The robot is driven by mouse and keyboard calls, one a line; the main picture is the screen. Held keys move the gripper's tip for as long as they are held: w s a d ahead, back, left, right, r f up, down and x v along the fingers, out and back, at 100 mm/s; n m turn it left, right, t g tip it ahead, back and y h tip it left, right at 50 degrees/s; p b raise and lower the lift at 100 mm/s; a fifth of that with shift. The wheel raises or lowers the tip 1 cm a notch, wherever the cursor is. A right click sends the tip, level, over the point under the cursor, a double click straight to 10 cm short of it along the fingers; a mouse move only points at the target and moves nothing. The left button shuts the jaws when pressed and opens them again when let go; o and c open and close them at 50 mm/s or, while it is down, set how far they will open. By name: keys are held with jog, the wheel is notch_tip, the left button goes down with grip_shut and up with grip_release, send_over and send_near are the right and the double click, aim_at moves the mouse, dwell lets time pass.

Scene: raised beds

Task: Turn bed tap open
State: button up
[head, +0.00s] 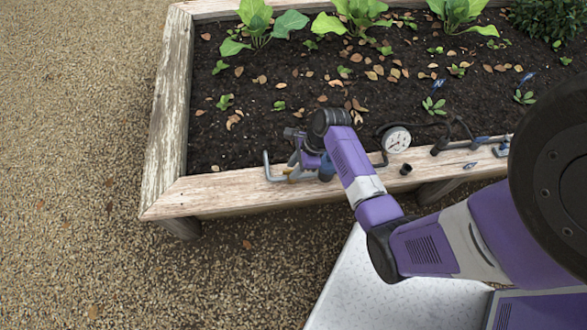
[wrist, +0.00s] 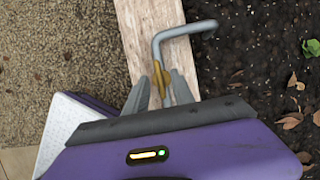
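The bed tap is a small brass-yellow fitting (wrist: 161,80) on a bent grey pipe (wrist: 157,48) at the wooden bed rim. In the head view the pipe (head: 267,167) stands up at the rim's front left, and the tap is mostly hidden by my wrist. My gripper (wrist: 161,83) points down at the tap, its two grey fingers apart. The brass part shows between the fingertips, with narrow gaps beside it. I cannot tell whether either finger touches it. My gripper in the head view (head: 296,175) is largely covered by my own arm.
A short dark stub (head: 406,169) stands nearby. Soil (head: 290,65) with leafy plants (head: 259,25) fills the bed. Gravel (head: 80,150) to the left is open.

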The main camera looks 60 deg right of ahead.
jog(key=shift+w+a+f, duration=0.1)
jog(key=shift+f, duration=0.2)
grip_shut()
